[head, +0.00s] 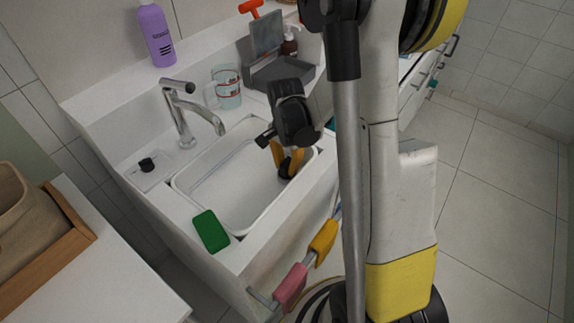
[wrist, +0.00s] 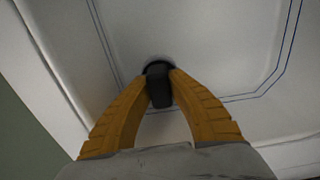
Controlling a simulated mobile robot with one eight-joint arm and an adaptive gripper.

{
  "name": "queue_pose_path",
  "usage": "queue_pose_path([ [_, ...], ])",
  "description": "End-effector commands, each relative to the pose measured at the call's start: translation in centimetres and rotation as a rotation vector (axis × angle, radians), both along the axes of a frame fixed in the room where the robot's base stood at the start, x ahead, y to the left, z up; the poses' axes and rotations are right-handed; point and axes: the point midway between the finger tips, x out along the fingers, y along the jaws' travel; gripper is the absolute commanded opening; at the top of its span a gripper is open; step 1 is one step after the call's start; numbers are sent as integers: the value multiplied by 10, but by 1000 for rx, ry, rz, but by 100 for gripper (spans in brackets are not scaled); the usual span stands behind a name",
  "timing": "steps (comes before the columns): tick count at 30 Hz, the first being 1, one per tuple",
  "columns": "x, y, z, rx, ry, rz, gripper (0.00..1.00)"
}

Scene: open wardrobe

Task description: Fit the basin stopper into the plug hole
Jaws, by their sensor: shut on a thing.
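The white basin (head: 225,185) is set in the counter below the chrome tap. My gripper (head: 287,158) reaches down into its right end, near the basin floor. In the wrist view my two yellow fingers (wrist: 159,88) are shut on the black knob of the basin stopper (wrist: 159,90). A dark round edge (wrist: 152,63) shows just beyond the knob, against the white basin floor. I cannot tell whether it is the stopper's rim or the plug hole. The fingers and stopper hide the plug hole in the head view, so how the stopper sits is unclear.
The chrome tap (head: 186,110) overhangs the basin's back edge. A green sponge (head: 211,231) lies on the front rim, and a small black object (head: 147,164) rests on a pale dish at left. A glass mug (head: 226,88) and a grey caddy (head: 280,72) stand behind.

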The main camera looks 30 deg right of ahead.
Motion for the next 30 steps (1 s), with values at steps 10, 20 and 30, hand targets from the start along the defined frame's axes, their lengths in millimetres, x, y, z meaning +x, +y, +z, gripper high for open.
queue_pose_path([
  [10,0,0,-5,0,0,0,0],
  [20,0,0,-5,0,0,0,47],
  [30,0,0,10,0,0,0,47],
])
